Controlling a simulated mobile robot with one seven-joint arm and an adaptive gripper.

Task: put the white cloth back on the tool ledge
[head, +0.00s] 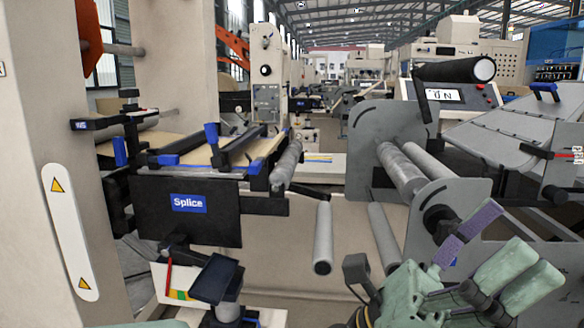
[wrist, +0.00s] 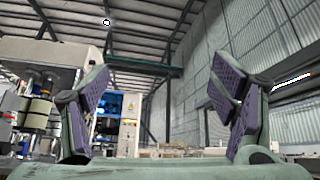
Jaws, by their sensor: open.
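My gripper (wrist: 162,100) is open and empty in the wrist view, its purple-padded fingers wide apart with the hall roof and walls behind. In the head view my green gripper and a purple pad (head: 475,228) show at the lower right, well apart from the splice stand. I cannot pick out the white cloth with certainty in either view. A white, flat piece (head: 178,279) with red, yellow and green marks stands at the lower left, partly behind a dark block; I cannot tell whether it is cloth. The tool ledge cannot be clearly identified either.
A black panel marked Splice (head: 187,211) stands at the left, below a table with blue-tipped bars. Grey rollers (head: 323,238) and a grey roller bracket (head: 388,135) fill the middle. A grey sloped panel (head: 500,120) is at the right. Free room is narrow.

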